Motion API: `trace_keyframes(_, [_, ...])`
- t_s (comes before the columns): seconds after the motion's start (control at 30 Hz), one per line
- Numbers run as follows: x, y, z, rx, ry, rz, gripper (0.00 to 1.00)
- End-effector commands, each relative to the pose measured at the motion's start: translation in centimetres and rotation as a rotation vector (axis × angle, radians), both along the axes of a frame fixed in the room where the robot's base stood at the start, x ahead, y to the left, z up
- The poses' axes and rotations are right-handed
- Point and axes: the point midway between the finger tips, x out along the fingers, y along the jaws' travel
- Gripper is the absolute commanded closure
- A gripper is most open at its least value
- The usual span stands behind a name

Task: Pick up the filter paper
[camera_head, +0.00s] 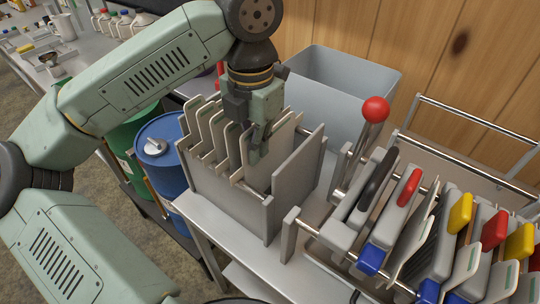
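Several thin, pale sheets (221,132), which look like the filter papers, stand upright in a row in a grey open-topped box (228,205) on the bench. My gripper (256,156) points down into this box, at the right end of the row. Its fingertips are beside or around the rightmost sheet (285,132), whose right part shows behind the gripper. The gap between the fingers is not clear, and I cannot tell whether they touch or hold that sheet. The sheet still stands among the others, its lower part hidden by the box.
A filter press with upright plates, coloured handles (460,213) and a red-knobbed lever (375,110) stands close on the right. A grey bin (345,85) is behind the box, against the wooden wall. Blue (168,160) and green drums stand at left.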

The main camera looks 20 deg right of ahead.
Motion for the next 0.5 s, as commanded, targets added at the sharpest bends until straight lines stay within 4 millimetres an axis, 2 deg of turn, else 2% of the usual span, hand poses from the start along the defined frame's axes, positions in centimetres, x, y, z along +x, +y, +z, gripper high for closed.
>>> trace_keyframes(0.33, [0.0,0.0,0.3,0.001,-0.001,0.001,1.00])
trace_keyframes(0.5, [0.1,0.0,1.7,-0.001,-0.003,0.002,1.00])
